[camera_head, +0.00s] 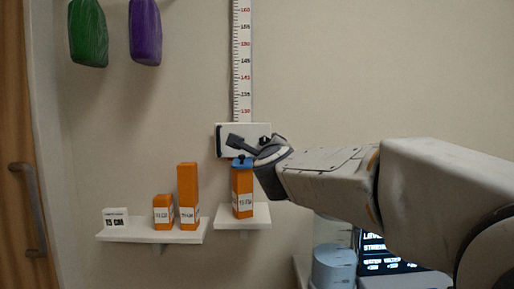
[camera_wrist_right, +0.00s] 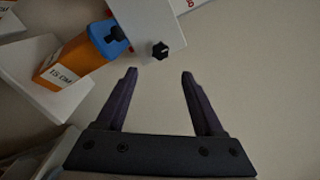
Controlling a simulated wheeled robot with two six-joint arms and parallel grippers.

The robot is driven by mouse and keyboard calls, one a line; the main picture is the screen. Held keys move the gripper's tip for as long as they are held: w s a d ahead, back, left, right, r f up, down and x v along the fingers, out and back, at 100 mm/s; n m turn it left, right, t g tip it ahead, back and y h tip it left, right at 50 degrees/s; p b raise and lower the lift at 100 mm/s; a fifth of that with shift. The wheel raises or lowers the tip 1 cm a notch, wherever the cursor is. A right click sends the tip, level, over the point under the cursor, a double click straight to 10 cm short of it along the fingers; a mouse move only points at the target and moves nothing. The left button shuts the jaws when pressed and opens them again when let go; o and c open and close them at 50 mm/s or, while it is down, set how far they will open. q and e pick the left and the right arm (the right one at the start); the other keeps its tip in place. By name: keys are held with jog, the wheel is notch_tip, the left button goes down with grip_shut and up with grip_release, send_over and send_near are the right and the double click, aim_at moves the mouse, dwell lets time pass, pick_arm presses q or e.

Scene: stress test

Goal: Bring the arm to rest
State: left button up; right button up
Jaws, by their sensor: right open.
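My right arm reaches in from the right in the head view. Its gripper (camera_head: 250,146) is in front of the wall, close to a white plate with a dark knob (camera_head: 223,129). In the right wrist view my right gripper (camera_wrist_right: 160,74) is open, with nothing between its two fingers. An orange box with a blue top (camera_wrist_right: 72,58) lies beyond the left finger, apart from it. The same orange box (camera_head: 242,195) stands upright on a small shelf in the head view, just below the gripper. My left gripper is not in view.
Two orange boxes, one short (camera_head: 163,213) and one tall (camera_head: 188,195), stand on the left shelf (camera_head: 125,233) beside a small sign (camera_head: 116,218). A measuring strip (camera_head: 242,70) runs up the wall. A grey-white cylinder (camera_head: 334,268) and a lit screen (camera_head: 385,258) are below my arm.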

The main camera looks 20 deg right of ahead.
dwell(0.3)
jog(key=s+a+f+n+g+y, duration=0.25)
jog(key=a+f+n+y, duration=0.25)
jog(key=a+f+n, duration=0.3)
jog(key=s+a+f+n+g+y, duration=0.25)
jog(key=a+f+n+y, duration=0.2)
jog(key=a+n, duration=0.4)
jog(key=s+a+f+n+g+y, duration=0.1)
jog(key=s+a+f+n+g, duration=0.6)
jog(key=s+f, duration=0.6)
jog(key=s+d+f+n+g+h, duration=0.25)
jog(key=s+f+n, duration=0.25)
jog(key=s, duration=0.3)
jog(key=s+d+f+n+g+h, duration=0.25)
jog(key=s+f+n, duration=0.35)
jog(key=s, duration=0.3)
notch_tip(320, 180, up, 18)
jog(key=p, duration=1.8)
jog(key=shift+s+d, duration=0.2)
jog(key=shift+d, duration=0.25)
jog(key=shift+y, duration=0.25)
